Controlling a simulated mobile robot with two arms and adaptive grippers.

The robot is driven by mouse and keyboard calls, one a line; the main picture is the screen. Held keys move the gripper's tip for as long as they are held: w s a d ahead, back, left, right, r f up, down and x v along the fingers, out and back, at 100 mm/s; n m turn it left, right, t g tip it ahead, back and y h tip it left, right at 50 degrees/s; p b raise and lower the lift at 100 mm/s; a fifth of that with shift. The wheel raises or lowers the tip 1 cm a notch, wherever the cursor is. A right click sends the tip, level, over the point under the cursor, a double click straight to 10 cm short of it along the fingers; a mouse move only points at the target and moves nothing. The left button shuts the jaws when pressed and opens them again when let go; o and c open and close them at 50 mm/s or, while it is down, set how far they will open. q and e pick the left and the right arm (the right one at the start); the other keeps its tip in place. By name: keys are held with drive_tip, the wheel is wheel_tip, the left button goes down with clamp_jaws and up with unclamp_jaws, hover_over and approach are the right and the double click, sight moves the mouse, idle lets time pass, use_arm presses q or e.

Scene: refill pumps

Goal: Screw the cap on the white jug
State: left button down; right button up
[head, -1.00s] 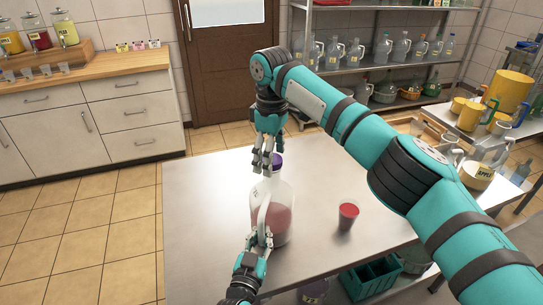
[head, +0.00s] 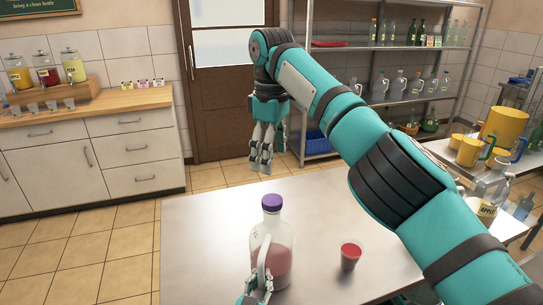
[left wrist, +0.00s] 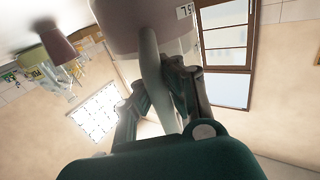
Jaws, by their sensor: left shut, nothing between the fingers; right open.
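The white jug (head: 278,262) stands upright on the metal table, with reddish liquid inside. The purple cap (head: 271,202) sits on its neck; I cannot tell how tightly. My left gripper (head: 255,290) is low at the jug's handle (head: 262,262), partly cut off by the frame's bottom edge.
My right arm crosses above the table's right side. A side table with yellow jugs (head: 470,148) is at right. The table's left part is clear.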

use_arm(q)
drive_tip(key=c, duration=2)
unclamp_jaws()
drive_tip(key=shift+f, duration=0.2)
drive_tip(key=o, duration=0.6)
drive_tip(key=shift+r, duration=0.1)
drive_tip(key=v, duration=1.2)
drive_tip(key=shift+s, duration=0.1)
